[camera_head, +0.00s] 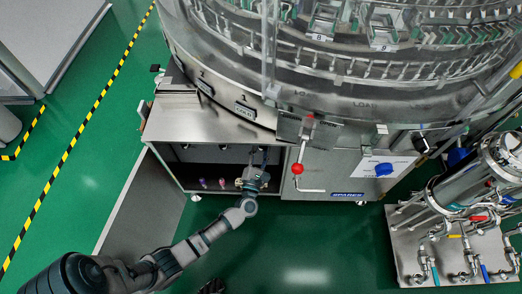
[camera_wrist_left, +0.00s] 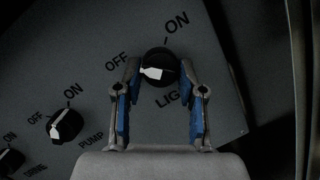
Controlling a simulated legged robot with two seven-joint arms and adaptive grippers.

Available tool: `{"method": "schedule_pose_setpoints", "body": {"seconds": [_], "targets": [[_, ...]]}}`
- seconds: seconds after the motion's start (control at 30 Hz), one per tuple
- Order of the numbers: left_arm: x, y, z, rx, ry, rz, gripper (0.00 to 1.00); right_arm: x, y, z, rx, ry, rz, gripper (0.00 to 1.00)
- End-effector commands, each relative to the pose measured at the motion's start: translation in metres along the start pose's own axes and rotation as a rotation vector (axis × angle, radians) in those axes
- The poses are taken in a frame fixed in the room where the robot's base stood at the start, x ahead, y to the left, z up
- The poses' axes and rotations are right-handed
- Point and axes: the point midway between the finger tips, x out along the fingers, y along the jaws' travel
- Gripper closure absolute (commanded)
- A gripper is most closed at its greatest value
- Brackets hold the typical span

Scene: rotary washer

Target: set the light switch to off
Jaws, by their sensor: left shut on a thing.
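The light switch is a round black knob (camera_wrist_left: 160,58) with a white pointer mark, on a dark grey panel (camera_wrist_left: 220,110) in the left wrist view. "OFF" is printed to its left, "ON" above right, and a partly covered "LIG..." below. The white mark faces left, toward the OFF side. My left gripper (camera_wrist_left: 158,70) has its two fingers on either side of the knob and is shut on it. In the head view my left gripper (camera_head: 255,176) reaches into the open cabinet (camera_head: 215,135) under the washer; the switch cannot be made out there. My right gripper is not in view.
A similar pump knob (camera_wrist_left: 65,125) and another knob (camera_wrist_left: 10,162) lie lower left on the panel. In the head view, a red-balled lever (camera_head: 297,169) stands right of the cabinet opening. An open door (camera_head: 128,205) hangs at left. Green floor in front is mostly clear.

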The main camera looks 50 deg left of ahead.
Motion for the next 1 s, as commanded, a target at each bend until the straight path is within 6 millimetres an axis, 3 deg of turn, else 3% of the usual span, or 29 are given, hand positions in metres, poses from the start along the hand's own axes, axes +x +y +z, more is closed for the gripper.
{"method": "schedule_pose_setpoints", "body": {"seconds": [0.03,0.1,0.4,0.53,1.0], "targets": [[-0.005,-0.006,-0.006,0.001,0.01,-0.015,0.53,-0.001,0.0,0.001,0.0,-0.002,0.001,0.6],[-0.005,-0.005,-0.006,0.001,0.009,-0.014,0.35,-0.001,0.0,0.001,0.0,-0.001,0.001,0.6],[-0.003,-0.001,-0.001,0.0,0.003,-0.005,0.35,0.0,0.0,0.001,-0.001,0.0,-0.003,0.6],[-0.012,-0.001,-0.002,0.0,0.003,-0.005,0.35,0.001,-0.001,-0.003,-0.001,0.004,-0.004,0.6],[-0.107,-0.003,-0.004,0.0,0.006,-0.01,0.35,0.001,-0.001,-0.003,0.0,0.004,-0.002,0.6]]}}
